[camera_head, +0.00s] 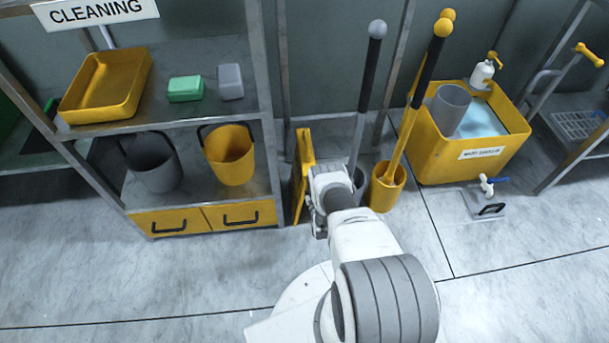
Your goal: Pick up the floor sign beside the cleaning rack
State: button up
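The yellow floor sign (303,172) stands upright and folded on the floor, just right of the cleaning rack (267,140). I see it nearly edge-on. My arm reaches out from the bottom of the view, and my gripper (318,226) is close to the sign's right side. The wrist hides the fingers, so I cannot tell whether they are open or touch the sign. The rack carries a "CLEANING" label at its top.
The rack holds a yellow tray (105,86), sponges and two buckets. Right of my wrist, long-handled brushes stand in a yellow holder (387,188) and a grey one. Further right is a yellow bin (443,151) with a tap item (486,203) near it. The front floor is clear.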

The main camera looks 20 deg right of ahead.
grip_shut()
jog(key=shift+r, duration=0.1)
dwell(1.2)
